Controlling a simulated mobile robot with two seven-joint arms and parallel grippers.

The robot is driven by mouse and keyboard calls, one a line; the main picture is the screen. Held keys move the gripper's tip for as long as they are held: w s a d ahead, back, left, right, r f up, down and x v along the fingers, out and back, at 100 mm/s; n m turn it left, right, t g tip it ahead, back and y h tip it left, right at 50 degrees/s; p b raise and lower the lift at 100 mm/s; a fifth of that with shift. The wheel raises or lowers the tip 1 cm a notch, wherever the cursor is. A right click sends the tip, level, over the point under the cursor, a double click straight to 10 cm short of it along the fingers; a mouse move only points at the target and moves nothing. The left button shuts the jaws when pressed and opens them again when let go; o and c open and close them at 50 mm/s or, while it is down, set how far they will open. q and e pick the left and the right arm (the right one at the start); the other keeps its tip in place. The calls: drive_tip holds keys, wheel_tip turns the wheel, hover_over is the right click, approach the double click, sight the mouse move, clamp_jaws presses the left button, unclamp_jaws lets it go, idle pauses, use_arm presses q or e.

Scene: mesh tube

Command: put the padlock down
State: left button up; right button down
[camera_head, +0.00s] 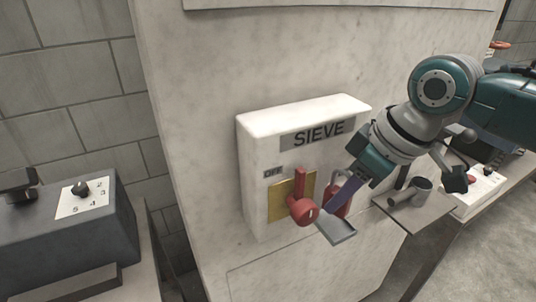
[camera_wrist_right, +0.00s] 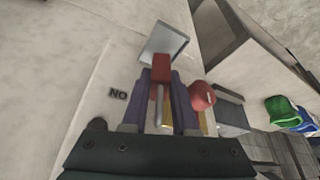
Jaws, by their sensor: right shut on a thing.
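My right gripper (camera_head: 343,207) has purple fingers and is in front of the white box marked SIEVE (camera_head: 258,150). In the wrist view the right gripper (camera_wrist_right: 161,88) is shut on a red padlock (camera_wrist_right: 161,68), with its metal shackle between the fingers. In the head view the padlock is partly hidden by the fingers. A small grey plate (camera_head: 337,230) is just below the fingertips; it also shows beyond the padlock in the wrist view (camera_wrist_right: 165,42). I cannot tell whether the padlock touches it. My left gripper is not in view.
A red switch handle (camera_head: 302,210) on a yellow plate (camera_head: 279,202) is close left of the gripper, beside an OFF label. A shelf (camera_head: 420,212) with grey cylindrical parts is at right. A dark control box (camera_head: 65,235) is at far left.

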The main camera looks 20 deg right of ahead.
sight(339, 209)
drive_tip(key=shift+f, duration=1.4)
drive_tip(key=shift+f, duration=0.1)
drive_tip(key=c, duration=0.7)
unclamp_jaws()
drive_tip(key=p+v, duration=0.1)
drive_tip(key=v, duration=1)
drive_tip(key=s+a+f, duration=0.5)
drive_tip(key=s+a, duration=0.4)
drive_tip(key=s, duration=0.1)
drive_tip(key=s+m, duration=0.1)
drive_tip(key=s, duration=0.1)
drive_tip(key=s+m+h, duration=0.1)
drive_tip(key=s, duration=0.1)
drive_tip(key=s+m, duration=0.1)
drive_tip(key=s, duration=0.2)
drive_tip(key=shift+s+d+r+h, duration=0.15)
drive_tip(key=shift+d+r+h, duration=0.05)
drive_tip(key=shift+d+h, duration=0.2)
